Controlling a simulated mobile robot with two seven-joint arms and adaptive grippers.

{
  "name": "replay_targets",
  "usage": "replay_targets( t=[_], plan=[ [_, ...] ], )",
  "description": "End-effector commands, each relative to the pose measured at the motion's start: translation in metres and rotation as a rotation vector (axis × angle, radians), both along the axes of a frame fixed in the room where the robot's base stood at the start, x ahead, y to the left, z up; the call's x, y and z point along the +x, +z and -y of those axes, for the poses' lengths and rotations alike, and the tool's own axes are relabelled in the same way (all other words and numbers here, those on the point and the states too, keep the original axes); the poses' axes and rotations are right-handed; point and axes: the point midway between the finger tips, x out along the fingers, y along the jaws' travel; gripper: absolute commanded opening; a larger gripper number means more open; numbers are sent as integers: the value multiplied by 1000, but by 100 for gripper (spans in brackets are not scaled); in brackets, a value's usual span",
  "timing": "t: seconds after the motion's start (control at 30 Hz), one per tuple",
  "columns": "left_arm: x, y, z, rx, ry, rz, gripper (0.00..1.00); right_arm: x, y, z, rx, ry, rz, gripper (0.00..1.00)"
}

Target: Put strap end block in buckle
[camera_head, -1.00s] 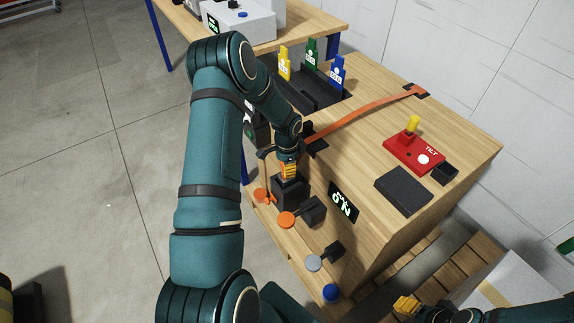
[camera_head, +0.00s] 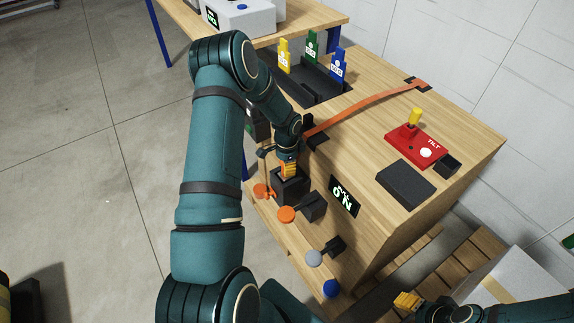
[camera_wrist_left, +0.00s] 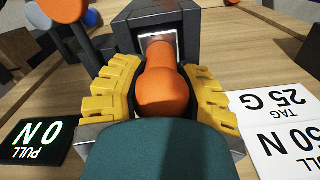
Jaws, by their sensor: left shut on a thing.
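The orange strap (camera_head: 365,108) runs across the crate top from a far black bracket. My right gripper (camera_head: 408,300) is low at the right, its opening unclear.
A black display (camera_head: 344,197) and several knobs, including an orange one (camera_head: 286,214), line the crate's front. A red TILT unit (camera_head: 416,146) and a dark pad (camera_head: 405,187) are on top. Yellow, green and blue tags (camera_head: 338,64) stand in a black tray behind.

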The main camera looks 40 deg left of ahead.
Motion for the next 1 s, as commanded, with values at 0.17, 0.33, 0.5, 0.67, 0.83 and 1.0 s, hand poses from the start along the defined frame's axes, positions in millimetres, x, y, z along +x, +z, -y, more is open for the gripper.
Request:
replay_targets(
  t=[0.17,0.33,0.5,0.67,0.83,1.0],
  plan=[
    [0,-2,0,0,0,1,51,0,-2,0,0,0,0,56],
    [0,-2,0,1,0,1,65,0,-2,0,0,0,0,56],
    [0,-2,0,0,0,0,65,0,-1,0,0,0,0,56],
    [1,8,0,1,0,3,65,0,-1,0,0,0,0,56],
    [1,39,-1,1,2,3,65,0,-1,0,0,0,0,56],
    [1,74,0,2,0,5,65,0,-2,0,0,0,0,56]
  ],
)
